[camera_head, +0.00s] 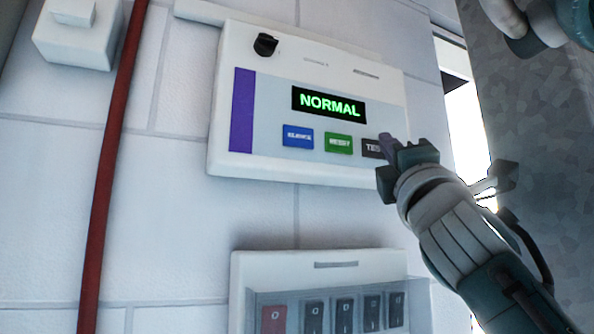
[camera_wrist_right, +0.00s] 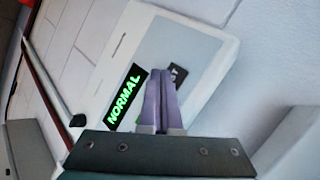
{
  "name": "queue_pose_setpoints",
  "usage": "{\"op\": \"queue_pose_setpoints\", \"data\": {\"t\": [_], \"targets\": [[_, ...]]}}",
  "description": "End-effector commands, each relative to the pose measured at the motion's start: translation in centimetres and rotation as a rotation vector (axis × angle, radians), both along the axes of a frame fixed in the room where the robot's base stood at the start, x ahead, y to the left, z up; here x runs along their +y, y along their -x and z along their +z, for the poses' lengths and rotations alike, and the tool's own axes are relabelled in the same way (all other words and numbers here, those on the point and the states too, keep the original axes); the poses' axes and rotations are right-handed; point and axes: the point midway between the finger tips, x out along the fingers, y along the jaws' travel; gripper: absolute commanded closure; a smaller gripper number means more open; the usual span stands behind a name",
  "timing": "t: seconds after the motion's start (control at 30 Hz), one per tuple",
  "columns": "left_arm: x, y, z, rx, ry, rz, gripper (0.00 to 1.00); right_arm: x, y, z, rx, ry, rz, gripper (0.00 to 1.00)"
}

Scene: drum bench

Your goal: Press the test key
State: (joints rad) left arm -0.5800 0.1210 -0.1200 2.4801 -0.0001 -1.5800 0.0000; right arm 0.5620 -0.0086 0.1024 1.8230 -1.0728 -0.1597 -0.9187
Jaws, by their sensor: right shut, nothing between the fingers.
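The dark test key (camera_head: 372,148) is at the right end of a row of keys on a white wall panel (camera_head: 393,93). Only its left part shows in the head view, as my right gripper (camera_head: 385,142) covers the rest. The key also shows in the right wrist view (camera_wrist_right: 178,74), just beyond the fingertips. My right gripper is shut and empty, with its purple fingers (camera_wrist_right: 160,75) pointing at the panel beside the key. I cannot tell whether the fingertips touch it. The panel's display (camera_head: 329,105) reads NORMAL in green. My left gripper is not in view.
A blue key (camera_head: 297,137) and a green key (camera_head: 338,144) sit left of the test key. A black knob (camera_head: 265,45) is at the panel's upper left. A switch box (camera_head: 320,262) is below. A red pipe (camera_head: 107,170) runs down the wall at left.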

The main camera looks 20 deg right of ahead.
Motion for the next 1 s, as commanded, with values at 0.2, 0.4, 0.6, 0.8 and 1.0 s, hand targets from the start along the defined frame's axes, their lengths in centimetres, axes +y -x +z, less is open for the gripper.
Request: {"op": "queue_pose_setpoints", "data": {"t": [0.2, 0.4, 0.6, 0.8, 1.0], "targets": [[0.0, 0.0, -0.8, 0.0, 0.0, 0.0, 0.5, 0.1, -0.7, -0.1, -0.001, 0.0, 0.0, 1.0], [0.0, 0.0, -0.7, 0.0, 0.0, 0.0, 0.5, 0.1, -0.8, 0.0, 0.0, 0.001, -0.001, 1.0], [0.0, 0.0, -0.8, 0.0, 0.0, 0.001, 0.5, 0.1, -0.9, 0.0, 0.0, 0.001, -0.001, 1.0], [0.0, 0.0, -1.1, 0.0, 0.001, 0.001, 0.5, 0.1, -1.1, -0.1, 0.0, 0.001, -0.001, 1.0], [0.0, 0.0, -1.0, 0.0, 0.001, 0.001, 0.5, 0.1, -1.1, 0.0, 0.0, 0.001, -0.001, 1.0]]}}
